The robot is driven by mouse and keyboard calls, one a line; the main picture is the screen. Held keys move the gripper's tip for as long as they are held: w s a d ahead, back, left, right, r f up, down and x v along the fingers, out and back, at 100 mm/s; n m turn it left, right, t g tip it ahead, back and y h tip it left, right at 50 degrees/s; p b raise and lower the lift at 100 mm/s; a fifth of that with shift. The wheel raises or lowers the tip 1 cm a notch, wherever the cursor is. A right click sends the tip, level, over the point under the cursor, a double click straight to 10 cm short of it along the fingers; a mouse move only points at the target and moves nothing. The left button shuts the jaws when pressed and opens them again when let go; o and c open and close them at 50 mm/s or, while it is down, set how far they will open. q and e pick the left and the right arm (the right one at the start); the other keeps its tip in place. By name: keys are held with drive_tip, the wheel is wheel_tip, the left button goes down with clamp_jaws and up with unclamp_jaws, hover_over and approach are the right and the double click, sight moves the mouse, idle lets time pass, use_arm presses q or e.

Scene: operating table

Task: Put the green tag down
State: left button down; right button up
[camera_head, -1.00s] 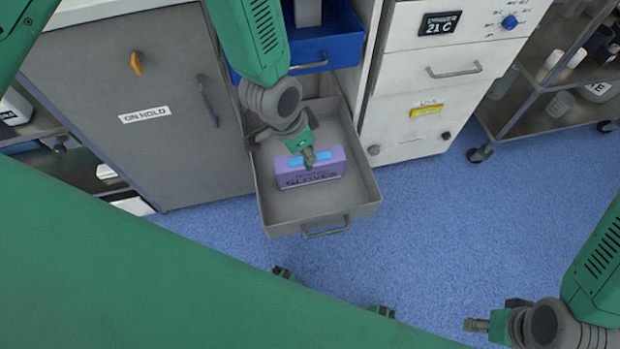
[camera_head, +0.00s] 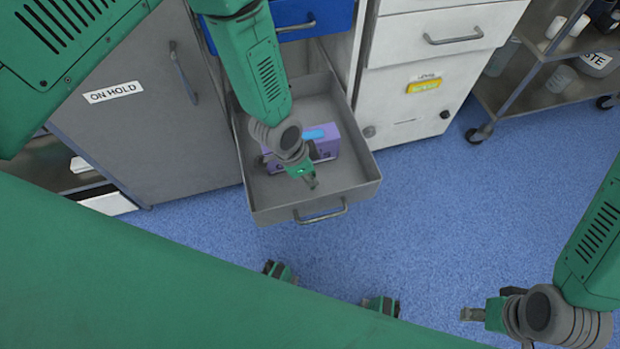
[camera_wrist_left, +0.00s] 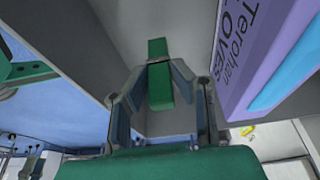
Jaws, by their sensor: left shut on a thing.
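The green tag (camera_wrist_left: 158,75) shows in the left wrist view as a narrow green strip between the two fingers of my left gripper (camera_wrist_left: 158,64). That gripper is shut on it. In the head view my left gripper (camera_head: 311,182) is over the open grey drawer (camera_head: 360,186), near the front of a purple glove box (camera_head: 326,143). I cannot tell the tag apart from the green gripper parts there, nor whether it touches the drawer floor. My right gripper (camera_head: 472,314) is at the lower right over the blue floor, and its fingers are too small to judge.
The glove box also shows at the right of the left wrist view (camera_wrist_left: 262,50). A blue drawer (camera_head: 318,18) is above the grey one. A grey door marked ON HOLD (camera_head: 130,110) is to the left, white drawers (camera_head: 425,75) to the right. Bare drawer floor lies around the box.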

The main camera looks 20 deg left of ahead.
use_arm(q)
wheel_tip(320, 180, down, 3)
drive_tip(key=shift+r+b, duration=0.2)
drive_tip(key=shift+b, duration=0.15)
drive_tip(key=shift+r, duration=0.15)
drive_tip(key=c, duration=1.4)
unclamp_jaws()
